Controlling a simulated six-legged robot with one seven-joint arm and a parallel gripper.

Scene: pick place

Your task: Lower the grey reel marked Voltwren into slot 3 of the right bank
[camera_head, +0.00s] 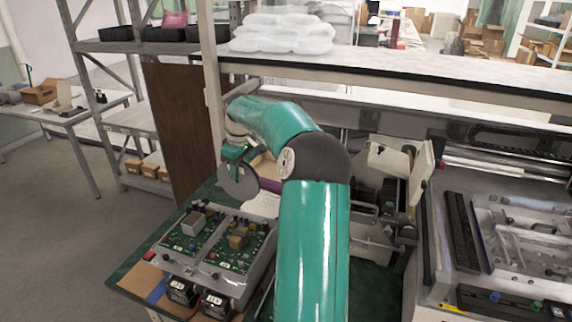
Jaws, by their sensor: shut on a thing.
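A dark grey round reel (238,184) hangs edge-up at the end of my teal arm. My gripper (236,156) is shut on its top, and the reel is held upright left of my arm's elbow. In the picture the reel's lower edge lies just above two green circuit boards (238,246); I cannot tell how high it is above the bench. The Voltwren marking is not readable. I cannot make out numbered slots or which fixture is the right bank; my arm covers part of the bench.
The boards sit in a grey holder with black modules (181,291) at its front edge. A light-coloured feeder-like device (388,160) stands right of my arm, beside a large machine (520,235). A shelf (400,68) spans the back. Open floor (60,230) lies left.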

